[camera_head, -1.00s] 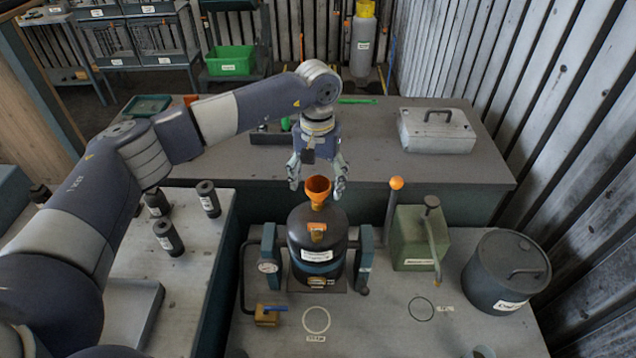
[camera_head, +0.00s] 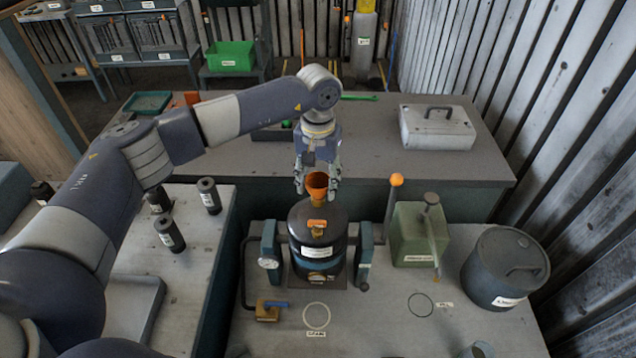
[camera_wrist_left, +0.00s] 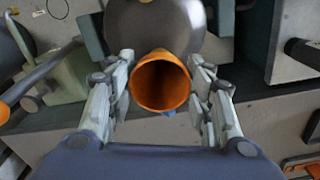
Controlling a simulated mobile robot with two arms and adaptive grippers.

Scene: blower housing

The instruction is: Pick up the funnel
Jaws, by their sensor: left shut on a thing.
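The orange funnel (camera_head: 317,181) is upright over the top of the dark blower housing (camera_head: 318,240). My left gripper (camera_head: 316,190) comes down from above with its fingers on both sides of the funnel, shut on it. The left wrist view shows the funnel's wide round mouth (camera_wrist_left: 160,85) between the two fingers (camera_wrist_left: 160,95), with the housing (camera_wrist_left: 155,25) behind it. I cannot tell whether the spout touches the housing's top. My right gripper is not in view.
An orange-knobbed lever (camera_head: 396,180) and a green can (camera_head: 410,235) stand right of the housing. A grey lidded drum (camera_head: 505,265) is farther right. Black cylinders (camera_head: 170,236) stand on the left bench. The far table holds a grey case (camera_head: 436,130).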

